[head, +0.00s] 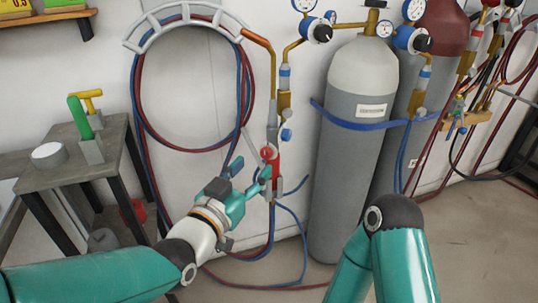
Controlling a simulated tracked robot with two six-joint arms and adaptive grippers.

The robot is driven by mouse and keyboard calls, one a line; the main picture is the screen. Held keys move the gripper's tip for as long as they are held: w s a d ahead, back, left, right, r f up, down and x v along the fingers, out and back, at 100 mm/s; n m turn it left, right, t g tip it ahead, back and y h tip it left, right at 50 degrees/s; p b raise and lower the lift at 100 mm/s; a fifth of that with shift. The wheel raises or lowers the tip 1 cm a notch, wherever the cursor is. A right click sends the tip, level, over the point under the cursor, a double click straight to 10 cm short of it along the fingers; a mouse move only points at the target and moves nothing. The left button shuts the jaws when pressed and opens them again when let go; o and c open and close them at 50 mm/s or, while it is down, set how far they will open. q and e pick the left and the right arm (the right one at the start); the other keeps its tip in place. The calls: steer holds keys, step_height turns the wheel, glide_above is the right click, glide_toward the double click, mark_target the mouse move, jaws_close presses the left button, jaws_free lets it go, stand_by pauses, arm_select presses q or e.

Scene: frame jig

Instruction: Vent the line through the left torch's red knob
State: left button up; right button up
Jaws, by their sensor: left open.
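The left torch hangs upright on the wall below a brass and silver pipe, with a red section (275,168) in its middle. Its round red knob (267,153) faces me. My left gripper (252,168) is open, its fingers pointing up toward the torch. One finger lies just below the red knob and overlaps the torch in the picture; the other is to the left. I cannot tell whether it touches the torch. My right arm shows at the bottom right, but its gripper is out of view.
A grey gas cylinder (350,175) with a blue strap stands right of the torch, a red-topped one (440,35) behind it. Coiled red and blue hoses (140,110) hang on the wall. A grey side table (60,175) stands left. Loose hoses run along the floor.

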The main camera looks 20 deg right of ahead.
mark_target(265, 154)
arm_select(q)
steer(key=shift+x, duration=2.55)
